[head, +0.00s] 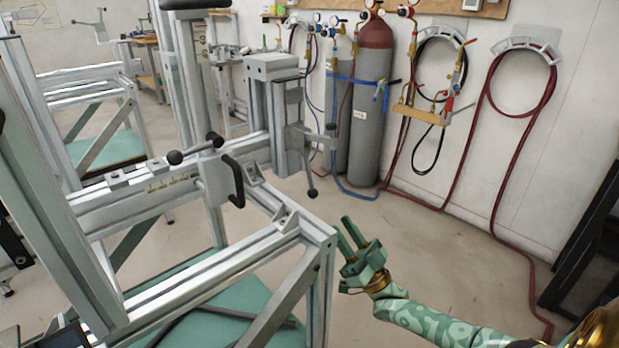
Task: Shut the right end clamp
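The frame jig's rail (140,205) runs across the left half of the head view on a grey metal stand. At its right end a tall grey post (277,120) carries the right end clamp (296,138). The clamp's thin lever (309,172) hangs down and ends in a dark knob. I cannot tell from this view whether its jaw is shut. My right gripper (345,228) is below and to the right of that lever, apart from it. Its two green fingers are spread with a gap and hold nothing. My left gripper is not in view.
A sliding carriage (216,177) with a black handle and a ball-ended lever sits on the rail, left of the clamp. Grey gas cylinders (372,130) and red hoses (487,110) stand along the back wall. The floor (425,235) right of the jig is mostly clear.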

